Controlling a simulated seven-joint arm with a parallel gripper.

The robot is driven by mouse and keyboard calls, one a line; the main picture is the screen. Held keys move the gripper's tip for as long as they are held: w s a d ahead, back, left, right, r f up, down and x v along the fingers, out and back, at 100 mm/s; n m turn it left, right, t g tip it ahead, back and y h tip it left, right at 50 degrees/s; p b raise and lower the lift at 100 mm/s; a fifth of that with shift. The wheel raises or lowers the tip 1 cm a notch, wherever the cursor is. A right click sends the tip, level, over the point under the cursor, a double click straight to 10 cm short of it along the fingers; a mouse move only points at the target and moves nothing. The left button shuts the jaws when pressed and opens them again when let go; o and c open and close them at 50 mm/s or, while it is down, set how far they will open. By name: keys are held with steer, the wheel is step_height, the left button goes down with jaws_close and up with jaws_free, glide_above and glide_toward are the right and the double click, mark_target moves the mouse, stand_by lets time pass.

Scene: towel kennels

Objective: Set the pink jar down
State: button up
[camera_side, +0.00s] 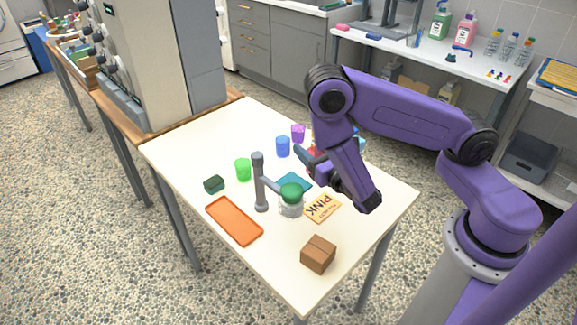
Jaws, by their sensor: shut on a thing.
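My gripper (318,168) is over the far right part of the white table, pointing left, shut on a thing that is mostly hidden. A small reddish patch of what looks like the pink jar (315,153) shows by the fingers. I cannot tell how high it is above the table.
Green (243,169), blue (283,146) and purple (298,133) cups stand behind.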

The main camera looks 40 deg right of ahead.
steer(key=w+f, duration=0.3)
steer(key=w, duration=0.1)
steer(key=w+f, duration=0.4)
steer(key=shift+a+f, duration=0.15)
steer(key=shift+f, duration=1.5)
steer(key=shift+f, duration=0.1)
steer(key=o, duration=1)
steer(key=shift+o, duration=0.2)
steer(key=shift+s, duration=0.15)
steer(key=v, duration=0.7)
steer(key=shift+s, duration=0.15)
